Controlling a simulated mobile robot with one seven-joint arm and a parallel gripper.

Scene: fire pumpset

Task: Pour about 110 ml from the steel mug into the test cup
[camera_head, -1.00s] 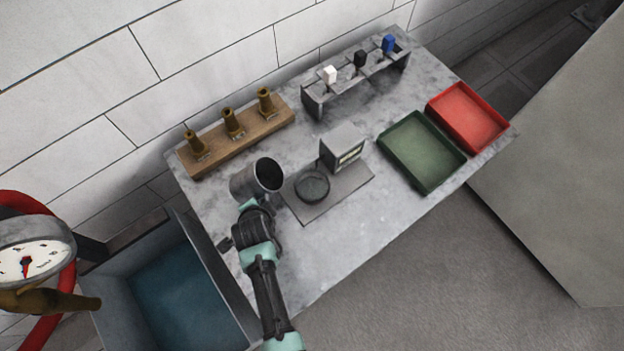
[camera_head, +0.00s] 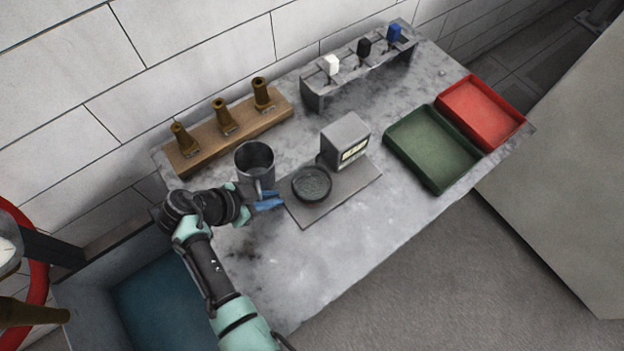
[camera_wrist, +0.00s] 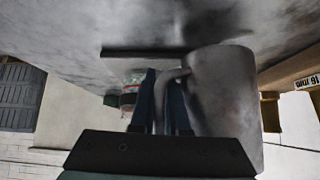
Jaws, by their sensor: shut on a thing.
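The steel mug (camera_head: 255,160) is about upright, mouth up, left of the test cup. My gripper (camera_head: 268,200) is shut on its handle; the wrist view shows both fingers (camera_wrist: 160,100) around the handle (camera_wrist: 170,82), with the mug body (camera_wrist: 222,95) to their right. I cannot tell whether the mug touches the table. The test cup (camera_head: 311,182), dark, round and open, sits on the plate (camera_head: 313,214) of a scale, in front of its display box (camera_head: 345,140). The display digits are too small to read. The liquid levels in mug and cup cannot be told.
A wooden block with brass nozzles (camera_head: 223,118) stands behind the mug. A grey rack (camera_head: 318,92) with white, black and blue-topped items is at the back. Green (camera_head: 432,150) and red (camera_head: 482,112) trays lie at the right. The table's front middle is clear.

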